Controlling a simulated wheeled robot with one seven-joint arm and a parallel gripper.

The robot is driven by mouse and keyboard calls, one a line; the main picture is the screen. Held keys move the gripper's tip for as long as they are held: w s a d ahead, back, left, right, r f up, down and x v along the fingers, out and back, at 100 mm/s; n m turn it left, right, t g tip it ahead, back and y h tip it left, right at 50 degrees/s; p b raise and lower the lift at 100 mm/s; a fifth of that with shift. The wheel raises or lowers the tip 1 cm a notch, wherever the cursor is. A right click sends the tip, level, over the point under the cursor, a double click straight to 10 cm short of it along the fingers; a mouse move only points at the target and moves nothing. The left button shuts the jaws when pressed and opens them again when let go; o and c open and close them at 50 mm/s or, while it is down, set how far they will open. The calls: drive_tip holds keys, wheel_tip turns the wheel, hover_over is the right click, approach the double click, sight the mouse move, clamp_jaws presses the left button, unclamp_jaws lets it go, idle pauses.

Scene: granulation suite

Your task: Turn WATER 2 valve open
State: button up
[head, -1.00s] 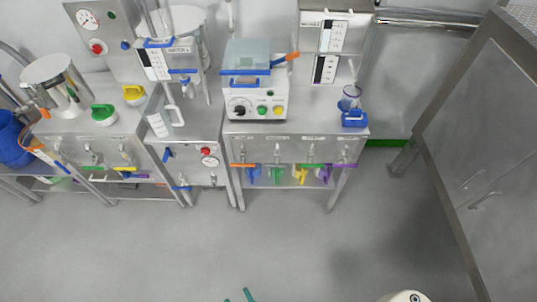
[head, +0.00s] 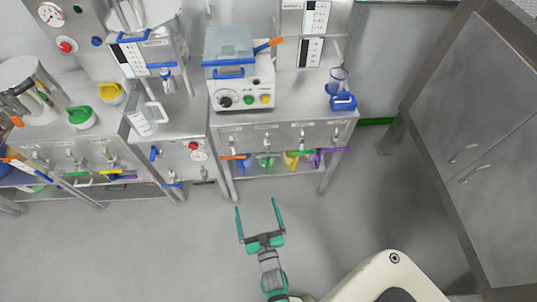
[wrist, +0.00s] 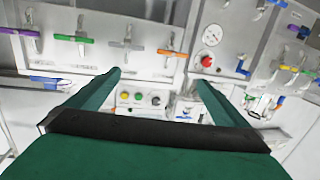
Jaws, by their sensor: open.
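I cannot read which valve is labelled WATER 2. Blue-handled valves show in the head view: one under the upper vessel (head: 161,65), one on the front panel beside a red button (head: 153,153), and one lower on that bench (head: 173,185). In the wrist view a blue handle (wrist: 243,69) sits beside the red button (wrist: 207,61). My gripper (head: 258,205) is open and empty, its two teal fingers spread, in front of and below the benches. The fingers also show in the wrist view (wrist: 158,78), touching nothing.
The right bench front carries valves with orange (head: 233,157), green (head: 302,152) and purple (head: 332,150) handles. A white machine with knobs (head: 240,95) stands on top. A large steel cabinet (head: 470,140) stands at right. The grey floor (head: 130,250) before the benches is clear.

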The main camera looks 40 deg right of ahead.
sight(268, 156)
drive_tip(key=w+d+h, duration=0.1)
drive_tip(key=w+d, duration=0.5)
drive_tip(key=w+d+f+m+h, duration=0.1)
drive_tip(key=w+d, duration=0.5)
drive_tip(key=w+d+m, duration=0.1)
drive_tip(key=w+d, duration=0.5)
drive_tip(key=shift+d+f+g+h, duration=0.3)
drive_tip(key=shift+h, duration=0.1)
drive_tip(key=c, duration=0.9)
